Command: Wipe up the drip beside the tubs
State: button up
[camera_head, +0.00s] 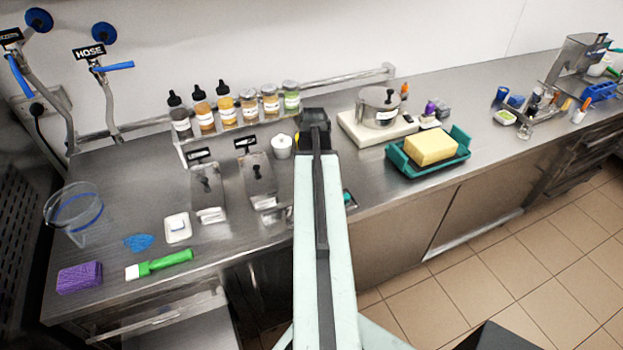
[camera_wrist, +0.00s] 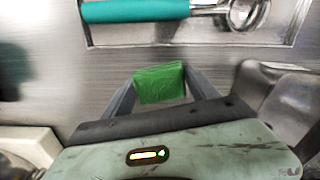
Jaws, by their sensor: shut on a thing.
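My gripper (camera_wrist: 160,74) is shut on a green cloth or pad (camera_wrist: 160,88), held between the two fingers above the steel counter in the wrist view. In the head view my arm hides the gripper's fingers and the green thing. A blue splash (camera_head: 138,242) lies flat on the counter at the left, beside a small white dish (camera_head: 178,228). Two steel tubs with black-knobbed lids, the left tub (camera_head: 207,190) and the right tub (camera_head: 258,178), stand between that dish and my arm. The splash is well left of my arm.
Bottles (camera_head: 205,115) line the back. A teal tray (camera_head: 400,164) with a yellow block stands right. A teal-handled scoop (camera_wrist: 135,11) lies near my gripper.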

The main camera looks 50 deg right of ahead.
notch_tip(320, 180, up, 6)
jog(key=p, duration=0.6)
notch_tip(320, 180, up, 3)
jog(key=p, duration=0.3)
jog(key=shift+r, duration=0.1)
